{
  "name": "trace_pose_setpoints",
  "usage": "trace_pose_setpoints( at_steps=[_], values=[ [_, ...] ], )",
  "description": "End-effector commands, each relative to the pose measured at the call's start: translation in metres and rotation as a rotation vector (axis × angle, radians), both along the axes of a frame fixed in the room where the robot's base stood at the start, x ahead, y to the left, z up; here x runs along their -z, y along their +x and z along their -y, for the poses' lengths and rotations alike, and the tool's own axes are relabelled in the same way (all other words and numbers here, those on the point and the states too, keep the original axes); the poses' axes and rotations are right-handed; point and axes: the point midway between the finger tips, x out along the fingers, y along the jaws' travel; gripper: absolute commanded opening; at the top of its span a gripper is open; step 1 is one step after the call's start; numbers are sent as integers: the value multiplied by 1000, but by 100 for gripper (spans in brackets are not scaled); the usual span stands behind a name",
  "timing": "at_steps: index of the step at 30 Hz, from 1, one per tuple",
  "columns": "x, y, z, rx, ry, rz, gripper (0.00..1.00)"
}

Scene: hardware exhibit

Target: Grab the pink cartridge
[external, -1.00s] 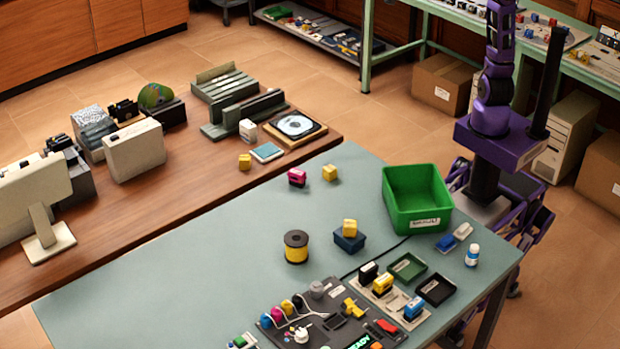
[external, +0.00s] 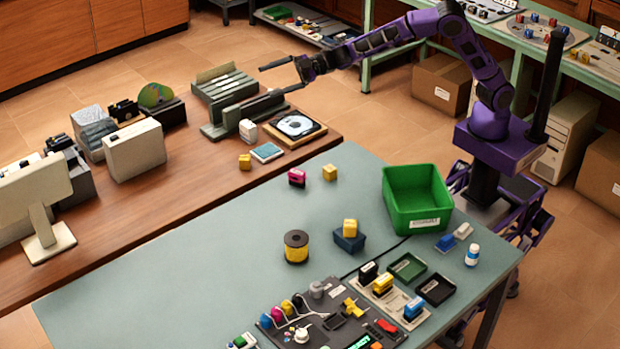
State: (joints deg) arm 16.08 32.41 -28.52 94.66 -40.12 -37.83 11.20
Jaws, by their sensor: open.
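The pink cartridge (external: 297,178), with a dark part on it, sits near the far left edge of the grey-green table (external: 215,262). Another pink item (external: 276,314) stands in a row on the dark panel at the front. My gripper (external: 277,78) is open and empty, its two fingers spread wide and pointing left. It is in the air, above and beyond the pink cartridge in the picture, well apart from it.
A yellow block (external: 330,172) sits just right of the pink cartridge. A green bin (external: 417,200), a yellow spool (external: 296,247) and a dark blue box (external: 349,241) with a yellow block stand nearer. A wooden desk (external: 185,195) adjoins on the left. The table's left part is clear.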

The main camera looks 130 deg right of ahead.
Motion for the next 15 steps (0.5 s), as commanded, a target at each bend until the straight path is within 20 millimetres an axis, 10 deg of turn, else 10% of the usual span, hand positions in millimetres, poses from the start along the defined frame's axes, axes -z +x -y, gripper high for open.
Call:
trace_pose_setpoints(
  at_steps=[6, 15],
  values=[
    [150, -52, -8, -264, 258, -155, 98],
    [230, -116, -51, -493, 572, -242, 98]
  ],
)
